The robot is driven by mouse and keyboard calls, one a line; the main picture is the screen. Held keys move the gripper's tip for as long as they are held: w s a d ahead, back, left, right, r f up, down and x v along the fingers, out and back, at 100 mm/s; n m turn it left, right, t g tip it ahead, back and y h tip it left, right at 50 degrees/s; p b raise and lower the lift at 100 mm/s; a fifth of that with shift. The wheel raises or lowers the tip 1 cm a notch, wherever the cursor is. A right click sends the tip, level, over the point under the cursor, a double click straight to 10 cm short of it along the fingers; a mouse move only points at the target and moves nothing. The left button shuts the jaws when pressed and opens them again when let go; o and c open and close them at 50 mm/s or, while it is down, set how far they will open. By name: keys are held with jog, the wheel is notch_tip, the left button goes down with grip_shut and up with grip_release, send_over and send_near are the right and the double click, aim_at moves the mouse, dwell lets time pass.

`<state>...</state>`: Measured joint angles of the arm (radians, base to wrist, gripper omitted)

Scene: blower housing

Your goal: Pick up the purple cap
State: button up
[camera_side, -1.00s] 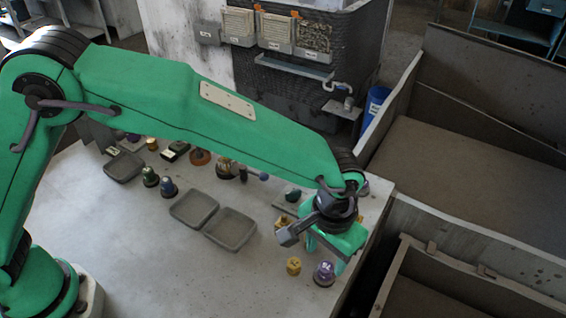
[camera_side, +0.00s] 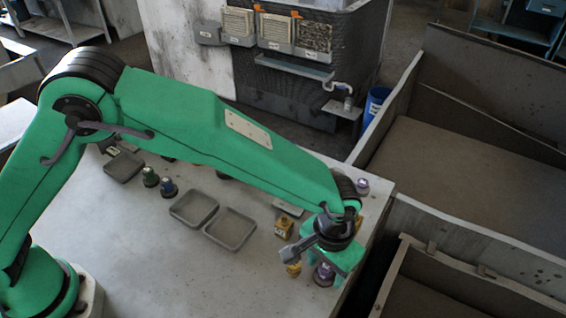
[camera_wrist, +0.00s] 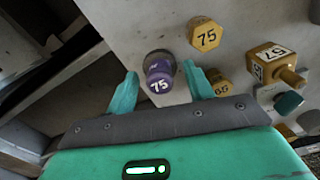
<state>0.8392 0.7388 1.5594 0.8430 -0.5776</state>
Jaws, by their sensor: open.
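The purple cap (camera_wrist: 159,72), marked 75, sits on a dark round base and shows between my two fingers in the wrist view. In the side view the purple cap (camera_side: 323,275) is near the table's front right edge, partly covered by my gripper. My gripper (camera_side: 326,263) is low, above or around the cap; I cannot tell how far down the fingers reach. In the wrist view my gripper (camera_wrist: 160,84) is open, one teal finger on each side of the cap with gaps showing.
A yellow hexagonal cap (camera_wrist: 205,34) and a smaller yellow part (camera_wrist: 219,83) stand close to the right finger. A yellow block with a knob (camera_wrist: 275,64) lies farther right. Two grey trays (camera_side: 231,230) (camera_side: 194,208) sit mid-table. The table's front left is clear.

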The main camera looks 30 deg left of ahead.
jog(key=c, duration=1)
jog(key=shift+r, duration=0.1)
jog(key=shift+c, duration=0.3)
jog(key=shift+r, duration=0.45)
notch_tip(320, 180, up, 3)
jog(key=shift+r, duration=0.2)
jog(key=s+d+r, duration=0.2)
jog(key=s+r, duration=0.4)
jog(key=s, duration=0.5)
jog(key=shift+s+r, duration=0.25)
jog(key=shift+r, duration=0.05)
jog(key=shift+d, duration=0.1)
